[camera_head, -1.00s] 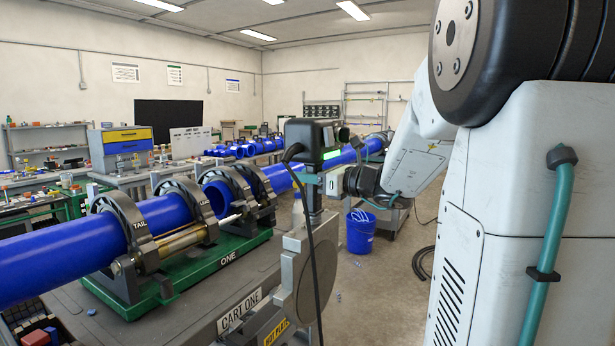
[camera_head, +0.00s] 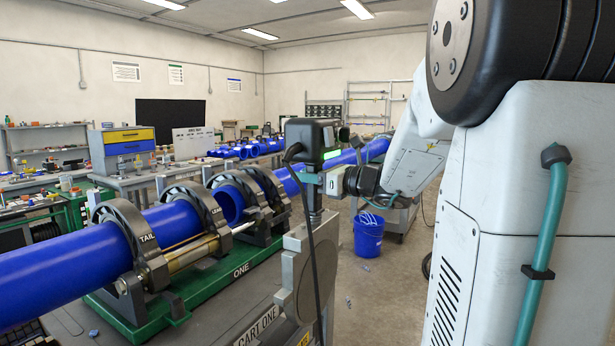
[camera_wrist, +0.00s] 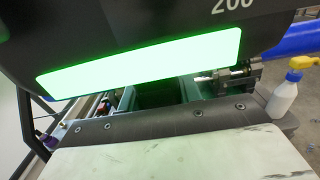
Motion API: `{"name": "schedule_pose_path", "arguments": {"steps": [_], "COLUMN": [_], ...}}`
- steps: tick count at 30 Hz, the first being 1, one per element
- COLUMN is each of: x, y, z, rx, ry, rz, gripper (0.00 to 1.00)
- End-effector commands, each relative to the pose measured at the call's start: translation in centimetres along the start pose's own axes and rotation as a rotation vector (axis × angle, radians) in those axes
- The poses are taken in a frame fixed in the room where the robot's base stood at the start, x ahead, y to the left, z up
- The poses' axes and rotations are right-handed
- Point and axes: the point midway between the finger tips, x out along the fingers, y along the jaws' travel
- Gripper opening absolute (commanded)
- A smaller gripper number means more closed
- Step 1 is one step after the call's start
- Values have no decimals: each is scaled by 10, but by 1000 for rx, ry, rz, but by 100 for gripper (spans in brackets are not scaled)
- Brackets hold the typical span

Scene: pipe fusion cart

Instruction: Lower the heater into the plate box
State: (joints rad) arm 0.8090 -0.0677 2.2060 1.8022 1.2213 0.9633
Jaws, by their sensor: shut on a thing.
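The heater has a black control head (camera_head: 312,135) with a bright green display, a stem below it, and a grey round plate (camera_head: 318,275) hanging upright beside the cart's near end. My gripper (camera_head: 316,183) is shut on the heater just below its head. In the wrist view the heater's green display (camera_wrist: 140,62) fills the upper part, and the fingertips are hidden. The plate box is only partly seen; a yellow label (camera_head: 305,339) shows at the bottom edge of the head view. I cannot tell whether the plate is inside the box.
Cart one (camera_head: 255,327) carries a green fusion machine (camera_head: 215,272) with clamped blue pipe (camera_head: 70,262) left of the heater. A black cable hangs from the heater's head. A spray bottle (camera_wrist: 284,95) stands at the right in the wrist view. A blue bucket (camera_head: 368,235) is on the floor behind.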

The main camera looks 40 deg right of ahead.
Motion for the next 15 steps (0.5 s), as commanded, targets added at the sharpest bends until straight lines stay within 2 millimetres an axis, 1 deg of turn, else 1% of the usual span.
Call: {"name": "schedule_pose_path", "arguments": {"steps": [1, 4, 15], "x": [0, -1, 16], "y": [0, 0, 2], "z": [7, 8, 6], "rx": [-9, -9, -9], "ry": [-12, -12, -12], "rz": [1, 1, 6], "gripper": [0, 0, 0]}}
